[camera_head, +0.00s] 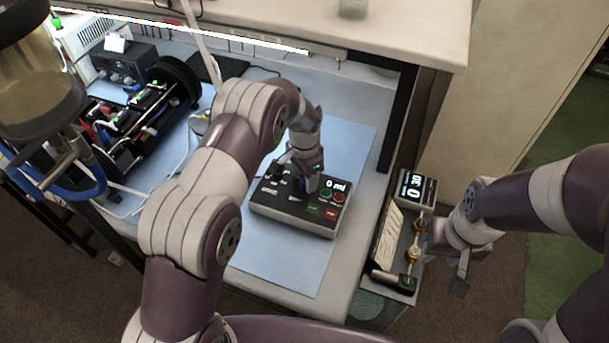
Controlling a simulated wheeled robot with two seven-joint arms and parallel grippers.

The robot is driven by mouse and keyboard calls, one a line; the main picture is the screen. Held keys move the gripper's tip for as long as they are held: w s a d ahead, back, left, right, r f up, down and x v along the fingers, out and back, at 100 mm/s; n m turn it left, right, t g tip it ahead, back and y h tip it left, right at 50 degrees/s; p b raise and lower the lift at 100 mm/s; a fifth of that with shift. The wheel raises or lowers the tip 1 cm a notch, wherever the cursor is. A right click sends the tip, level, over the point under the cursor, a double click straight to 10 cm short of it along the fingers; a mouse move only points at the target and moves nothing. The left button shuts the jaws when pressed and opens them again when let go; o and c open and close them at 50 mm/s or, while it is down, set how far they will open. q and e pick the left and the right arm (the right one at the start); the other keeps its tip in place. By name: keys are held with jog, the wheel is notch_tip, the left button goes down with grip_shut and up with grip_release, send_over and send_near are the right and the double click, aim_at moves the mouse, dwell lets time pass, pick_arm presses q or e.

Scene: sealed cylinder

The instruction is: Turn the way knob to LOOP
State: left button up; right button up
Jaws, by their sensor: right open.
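A dark control box (272,205) sits on the blue mat. It has a display reading "0 ml", a red round button, and green and red keys at its right side. My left gripper (303,184) points down over the middle of the box, at or just above its top face. Its fingers are small and dark there, and I cannot tell their gap. The way knob cannot be made out; the gripper hides part of the panel. My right gripper (452,268) is open and empty, to the right of the bench-side unit with brass fittings (413,254).
The bench-side unit carries a display (416,189) reading "0 30" and a paper label. An opened cylinder with electronics (140,120) lies at the left, near cables and a glass vessel (40,85). The blue mat (285,272) is clear in front of the box.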

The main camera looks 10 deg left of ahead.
aim_at(304, 179)
pick_arm(q)
jog(key=shift+r, duration=0.35)
notch_tip(304, 179, up, 6)
jog(key=shift+r+b, duration=0.1)
jog(key=shift+b, duration=1.15)
notch_tip(304, 179, up, 6)
jog(key=p, duration=0.3)
